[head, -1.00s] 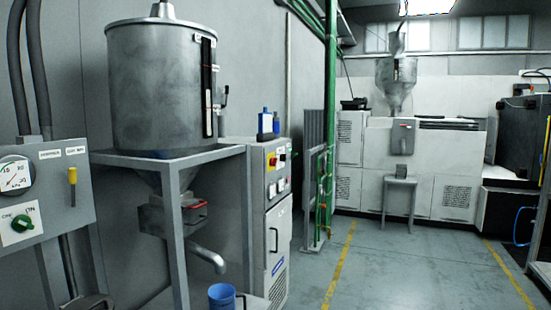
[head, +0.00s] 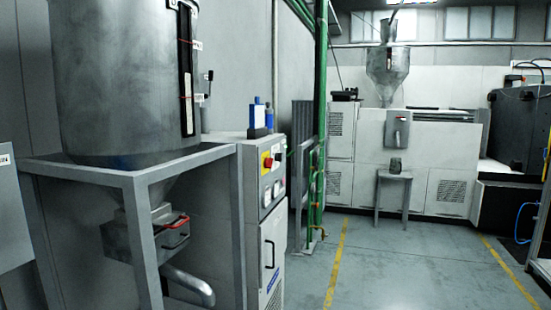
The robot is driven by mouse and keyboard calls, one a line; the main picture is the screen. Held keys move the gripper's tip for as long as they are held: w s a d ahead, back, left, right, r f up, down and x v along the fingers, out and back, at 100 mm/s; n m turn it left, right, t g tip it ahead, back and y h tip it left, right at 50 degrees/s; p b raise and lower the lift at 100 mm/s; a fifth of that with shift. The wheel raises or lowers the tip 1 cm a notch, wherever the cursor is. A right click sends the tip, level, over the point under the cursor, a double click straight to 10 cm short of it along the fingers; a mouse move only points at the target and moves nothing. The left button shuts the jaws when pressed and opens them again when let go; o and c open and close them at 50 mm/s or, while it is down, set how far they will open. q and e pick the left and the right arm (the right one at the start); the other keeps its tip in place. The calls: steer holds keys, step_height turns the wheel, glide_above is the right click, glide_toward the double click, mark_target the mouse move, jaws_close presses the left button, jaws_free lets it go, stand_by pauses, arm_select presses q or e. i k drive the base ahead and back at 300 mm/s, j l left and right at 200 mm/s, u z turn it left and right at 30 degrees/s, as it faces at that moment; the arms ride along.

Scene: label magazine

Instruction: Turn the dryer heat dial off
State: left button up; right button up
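The dryer cabinet (head: 248,190) stands left of centre in the head view, a pale grey box beside the big metal hopper (head: 120,80). Its control panel (head: 273,187) faces right and is seen at a steep angle. A red knob on a yellow plate (head: 267,161) is at the panel's upper left. Round pale dials (head: 267,197) sit lower down. Which one is the heat dial, and where it points, is too small to tell. Neither of my grippers is in view.
The hopper's grey frame (head: 140,235) stands close at the left, with a bent pipe (head: 190,285) below. The floor (head: 400,260) to the right is clear. A small stool (head: 393,190) stands farther back.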

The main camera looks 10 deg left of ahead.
mark_target(278, 156)
steer(key=i+j+u, duration=0.1)
steer(key=i+j, duration=0.25)
steer(key=i, duration=0.2)
steer(key=i+l, duration=0.1)
steer(key=l, duration=0.2)
steer(key=i+l+z, duration=0.1)
steer(key=l, duration=0.25)
steer(key=i+l, duration=0.1)
steer(key=l, duration=0.2)
steer(key=i+l+z, duration=0.1)
steer(key=l, duration=0.2)
steer(key=i+l+z, duration=0.1)
steer(key=i+l, duration=0.15)
steer(key=i, duration=0.15)
steer(key=i+l+z, duration=0.15)
steer(key=i, duration=0.3)
steer(key=i+j+z, duration=0.2)
steer(key=i+j, duration=0.45)
steer(key=j, duration=0.2)
steer(key=i+j, duration=0.15)
steer(key=j+z, duration=0.05)
steer(key=j, duration=0.05)
